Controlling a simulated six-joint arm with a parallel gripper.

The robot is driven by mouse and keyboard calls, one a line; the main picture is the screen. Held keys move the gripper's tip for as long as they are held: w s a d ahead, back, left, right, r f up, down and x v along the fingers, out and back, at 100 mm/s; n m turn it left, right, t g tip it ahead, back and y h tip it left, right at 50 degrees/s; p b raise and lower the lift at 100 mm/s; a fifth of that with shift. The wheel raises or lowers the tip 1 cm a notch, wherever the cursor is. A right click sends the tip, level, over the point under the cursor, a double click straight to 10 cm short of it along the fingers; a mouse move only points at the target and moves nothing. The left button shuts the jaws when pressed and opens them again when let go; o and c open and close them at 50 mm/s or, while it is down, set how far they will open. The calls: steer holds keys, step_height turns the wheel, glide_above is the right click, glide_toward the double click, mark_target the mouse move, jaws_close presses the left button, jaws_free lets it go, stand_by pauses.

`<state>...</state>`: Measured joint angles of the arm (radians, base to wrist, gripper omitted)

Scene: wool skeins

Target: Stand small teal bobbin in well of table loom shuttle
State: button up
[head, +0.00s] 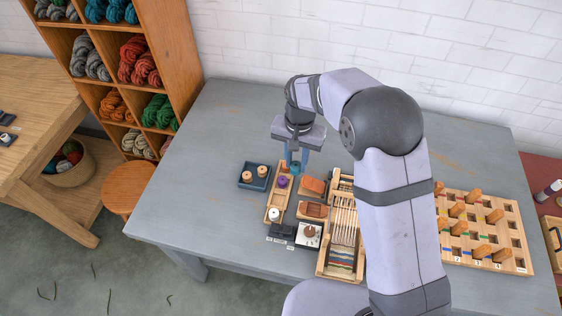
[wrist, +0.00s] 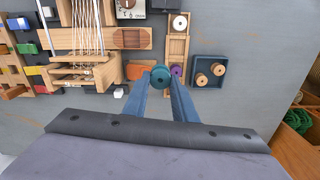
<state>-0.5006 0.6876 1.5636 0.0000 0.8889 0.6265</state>
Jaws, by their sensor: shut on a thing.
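My gripper (head: 296,168) points down and is shut on the small teal bobbin (wrist: 160,77). The bobbin sits between the fingertips in the wrist view, its round end with a dark centre hole facing the camera. In the head view the fingers partly hide it, beside the purple bobbin's end of the wooden tray. A wooden shuttle (head: 311,210) with a brown recessed middle lies right of the tray; it also shows in the wrist view (wrist: 132,38). I cannot tell the bobbin's exact height above the table.
The narrow wooden tray (head: 272,199) holds a purple bobbin (head: 283,181) and a white bobbin (head: 274,214). A blue tray (head: 243,184) holds two tan bobbins. An orange-topped piece (head: 313,186), a small loom (head: 343,235) and a pegboard (head: 500,225) stand to the right. The table's left is clear.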

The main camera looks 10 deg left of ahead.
steer(key=s+d+f, duration=0.4)
steer(key=d+f, duration=0.2)
steer(key=d, duration=0.1)
steer(key=shift+s+d+p, duration=0.15)
steer(key=shift+s+p, duration=0.1)
steer(key=shift+p, duration=0.1)
steer(key=shift+f, duration=0.2)
steer(key=shift+f+b, duration=1.55)
steer(key=shift+f, duration=0.2)
steer(key=shift+f+b, duration=0.85)
steer(key=shift+f, duration=0.8)
stand_by(1.1)
steer(key=o, duration=1.1)
steer(key=shift+o, duration=0.5)
